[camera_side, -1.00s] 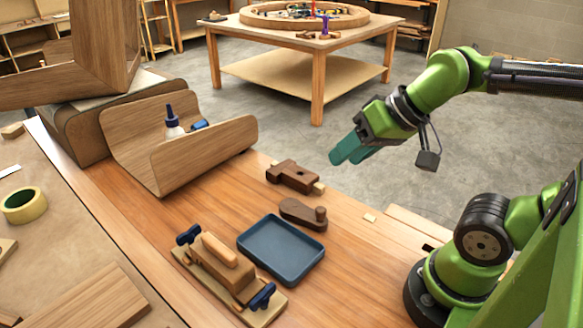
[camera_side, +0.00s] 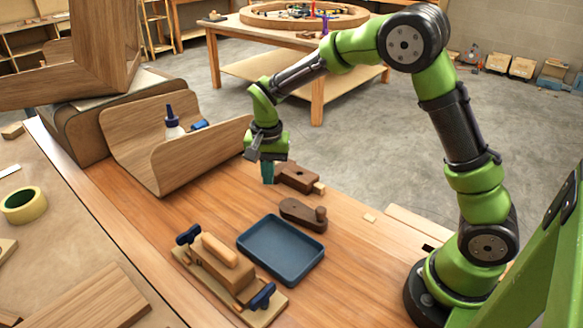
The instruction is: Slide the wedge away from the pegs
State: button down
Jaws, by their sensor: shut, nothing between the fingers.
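My gripper (camera_side: 268,180) points down with its teal fingertips shut and empty, low over the bench. It is at the left end of a dark brown wooden block (camera_side: 296,177) and partly covers that end. I cannot tell whether they touch. A small pale piece (camera_side: 319,188) sticks out at the block's right end. A dark brown tapered piece with a round knob (camera_side: 303,214) lies in front of the block. Which piece is the wedge is unclear, and no pegs can be made out for certain.
A blue-grey tray (camera_side: 243,247) and a wooden fixture with blue knobs (camera_side: 232,272) stand in front. A curved wooden form (camera_side: 195,160) with a glue bottle (camera_side: 172,125) is close on the left. Bare bench (camera_side: 350,245) lies to the right.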

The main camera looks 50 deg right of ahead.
aim_at(285, 165)
jog(key=w+f+m, duration=0.2)
jog(key=f, duration=0.1)
jog(key=w+f+h, duration=0.1)
jog(key=w+f, duration=0.1)
jog(key=shift+d+m+g, duration=0.35)
jog(key=shift+m+g, duration=0.05)
jog(key=w+m, duration=0.2)
jog(key=w, duration=0.1)
jog(key=shift+d+r+m+h, duration=0.15)
jog(key=shift+d+m+h, duration=0.1)
jog(key=shift+m+h, duration=0.15)
jog(key=shift+r+m, duration=0.25)
jog(key=shift+m, duration=0.15)
jog(key=shift+d+m, duration=0.1)
jog(key=shift+m, duration=0.2)
jog(key=shift+d, duration=0.25)
jog(key=d, duration=1)
jog(key=shift+d, duration=0.4)
jog(key=shift+s+d+f, duration=0.1)
jog(key=shift+d+f, duration=0.15)
jog(key=shift+d, duration=0.1)
jog(key=shift+a+f, duration=0.1)
jog(key=shift+f, duration=0.6)
